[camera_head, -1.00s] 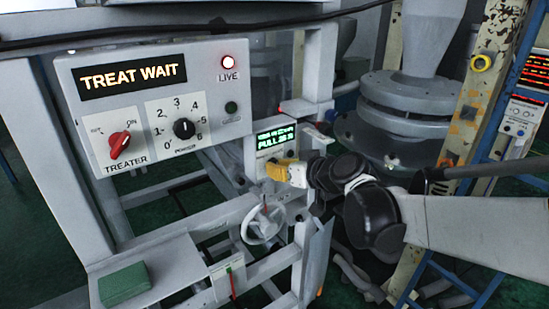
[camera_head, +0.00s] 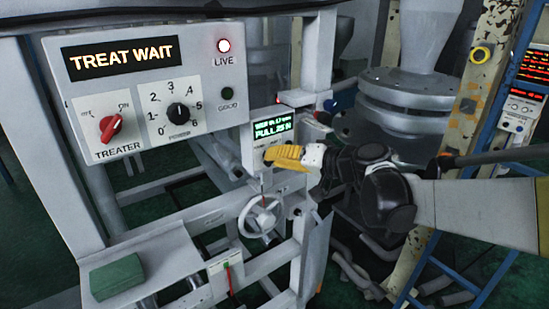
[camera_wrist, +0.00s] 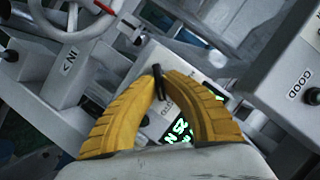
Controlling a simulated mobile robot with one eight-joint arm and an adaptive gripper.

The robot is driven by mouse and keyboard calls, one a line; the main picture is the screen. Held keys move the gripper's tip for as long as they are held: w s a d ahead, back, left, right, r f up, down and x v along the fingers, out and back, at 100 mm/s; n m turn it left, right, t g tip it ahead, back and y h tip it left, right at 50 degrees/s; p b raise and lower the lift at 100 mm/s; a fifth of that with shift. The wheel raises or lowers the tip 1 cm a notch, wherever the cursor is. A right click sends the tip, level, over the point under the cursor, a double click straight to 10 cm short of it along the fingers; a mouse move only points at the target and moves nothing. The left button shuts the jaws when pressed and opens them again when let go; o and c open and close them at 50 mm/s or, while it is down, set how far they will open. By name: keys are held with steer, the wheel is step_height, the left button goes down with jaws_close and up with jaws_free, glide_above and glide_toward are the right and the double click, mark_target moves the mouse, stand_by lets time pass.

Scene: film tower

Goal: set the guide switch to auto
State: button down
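A small grey box (camera_head: 247,150) has a green-lit display (camera_head: 273,130) reading "PULL 25 N"; its top line is too small to read. A small black switch lever (camera_wrist: 158,84) stands on the box face below the display, beside small lettering I cannot fully read. I take it for the guide switch. My gripper (camera_head: 268,157) has yellow fingers and lies across the lower face of the box. In the wrist view, the fingertips of my gripper (camera_wrist: 159,78) close around the black lever, one on each side. The fingers hide part of the face, and the lever's setting cannot be read.
A handwheel (camera_head: 248,225) sits below the small box. A yellowish post (camera_head: 487,75) stands right.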

stand_by(0.5)
steer(key=c, duration=1.5)
jaws_free()
steer(key=shift+a, duration=0.1)
steer(key=v, duration=1.2)
steer(key=s+f+g+h+b, duration=0.1)
steer(key=s+f+h+b, duration=0.1)
steer(key=s+f+b, duration=0.5)
steer(key=s+f+g+h+b, duration=0.1)
steer(key=s+f+h+b, duration=0.15)
steer(key=f, duration=0.75)
steer(key=s+d+f+h+b, duration=0.3)
steer(key=s+d+f, duration=0.1)
steer(key=f, duration=0.3)
steer(key=s+d+f+h+b, duration=0.4)
steer(key=s+d+f, duration=0.1)
steer(key=s+f, duration=0.1)
steer(key=shift+f+m, duration=0.3)
steer(key=shift+f, duration=0.45)
